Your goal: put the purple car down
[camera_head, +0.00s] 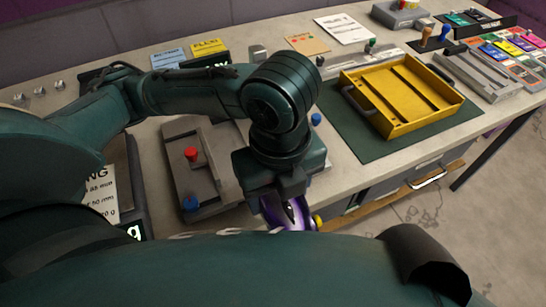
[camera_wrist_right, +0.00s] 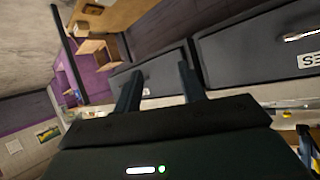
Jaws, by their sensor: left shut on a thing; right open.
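The purple car (camera_head: 271,212) shows in the head view at the lower middle, near the front edge of the workbench. My left gripper (camera_head: 289,207) is shut on it from above. The gripper and my own body hide much of the car, and I cannot tell whether it touches a surface. My right gripper (camera_wrist_right: 159,82) is open and empty in the right wrist view, pointing towards grey drawer fronts; it cannot be made out in the head view.
A yellow tray (camera_head: 352,104) stands on a dark green mat (camera_head: 357,146) to the right.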

